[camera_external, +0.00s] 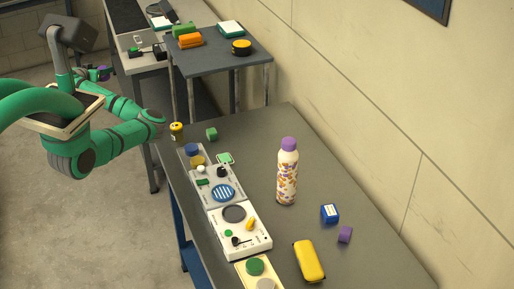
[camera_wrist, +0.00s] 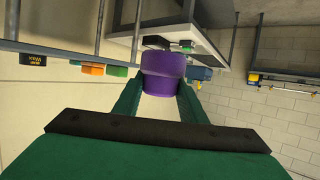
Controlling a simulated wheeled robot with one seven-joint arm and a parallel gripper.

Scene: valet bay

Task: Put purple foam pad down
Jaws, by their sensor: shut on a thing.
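The purple foam pad (camera_wrist: 162,66) shows in the middle of the wrist view as a rounded purple piece with a groove around it. My gripper (camera_wrist: 160,98) is shut on it, with one green finger on each side. In the external view my gripper (camera_external: 98,74) is far off at the upper left, past my green arm. The pad there is a small purple spot (camera_external: 104,73), held in the air left of the far grey bench. The finger contact is partly hidden.
The white-topped far bench (camera_external: 128,64) holds small dark and green items. A raised grey shelf (camera_external: 216,60) carries green, orange, white and yellow-black items. The long near table (camera_external: 260,130) holds control panels, a patterned bottle (camera_external: 287,175), a yellow case (camera_external: 309,261) and small blocks.

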